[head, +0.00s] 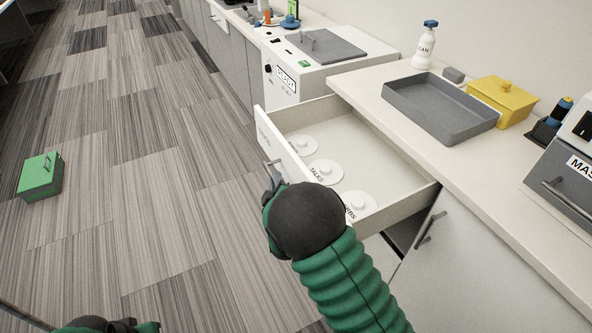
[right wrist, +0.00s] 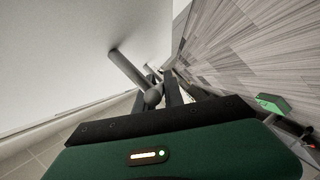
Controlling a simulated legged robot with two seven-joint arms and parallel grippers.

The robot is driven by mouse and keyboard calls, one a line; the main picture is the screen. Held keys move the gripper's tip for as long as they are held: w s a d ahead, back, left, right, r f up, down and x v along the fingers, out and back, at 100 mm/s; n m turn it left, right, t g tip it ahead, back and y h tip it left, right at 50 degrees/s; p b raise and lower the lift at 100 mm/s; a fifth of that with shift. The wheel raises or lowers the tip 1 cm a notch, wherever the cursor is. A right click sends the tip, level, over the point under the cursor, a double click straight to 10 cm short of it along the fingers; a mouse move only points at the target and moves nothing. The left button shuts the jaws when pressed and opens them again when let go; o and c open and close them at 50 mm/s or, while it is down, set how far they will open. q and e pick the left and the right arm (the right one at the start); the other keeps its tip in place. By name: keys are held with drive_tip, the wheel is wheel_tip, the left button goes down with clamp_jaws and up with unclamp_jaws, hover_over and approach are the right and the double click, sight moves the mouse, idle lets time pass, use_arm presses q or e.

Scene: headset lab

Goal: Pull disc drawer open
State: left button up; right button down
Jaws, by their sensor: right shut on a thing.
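The disc drawer (head: 399,187) is pulled out from under the counter, with its inside in view. Several white lettered discs (head: 325,171) lie in it along the front. My right gripper (head: 273,186) is at the drawer's front panel (head: 279,140), shut on the grey bar handle (head: 270,167). The right wrist view shows the handle (right wrist: 130,72) with its end at the fingers (right wrist: 160,92). My right wrist hides part of the drawer's near end. My left gripper (head: 108,325) is only partly in view at the bottom left; its fingers are unclear.
The counter above holds a grey tray (head: 438,118), a yellow lidded box (head: 503,97), a white bottle (head: 424,48) and a grey-fronted machine (head: 566,180). A closed cabinet door with a handle (head: 430,228) is beside the drawer. A green box (head: 40,177) sits on otherwise clear floor.

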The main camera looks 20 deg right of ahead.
drive_tip(key=a, duration=0.3)
drive_tip(key=a+p, duration=0.1)
drive_tip(key=a, duration=0.1)
drive_tip(key=shift+s+a+f, duration=0.15)
drive_tip(key=shift+s+f, duration=0.05)
drive_tip(key=shift+s, duration=0.1)
drive_tip(key=c, duration=1.5)
unclamp_jaws()
drive_tip(key=shift+o, duration=0.2)
drive_tip(key=shift+w+r, duration=0.1)
